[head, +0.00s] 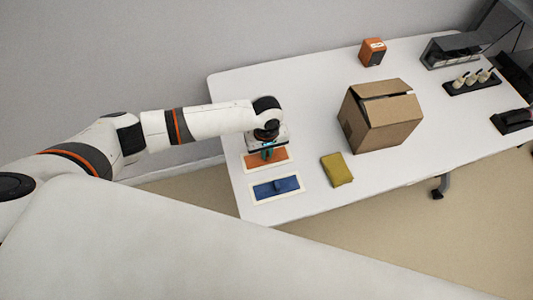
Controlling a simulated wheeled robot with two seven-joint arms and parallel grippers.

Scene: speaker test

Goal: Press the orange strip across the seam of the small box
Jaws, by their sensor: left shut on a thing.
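The orange strip (280,155) lies on a pale backing card near the left end of the white table. My left gripper (268,156) points down over this strip and is shut on it; the fingertips are small and partly hidden by the wrist. The small box (390,126) is brown cardboard and stands upright right of the table's middle, well to the right of the gripper. Its top flaps (385,90) meet at a seam with a slight gap. My right gripper is not in view.
A blue strip (276,187) on a pale card lies in front of the orange one. A mustard-yellow pad (337,170) lies between the cards and the box. An orange box-shaped thing (372,52) stands at the back. Dark racks (472,82) fill the right end.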

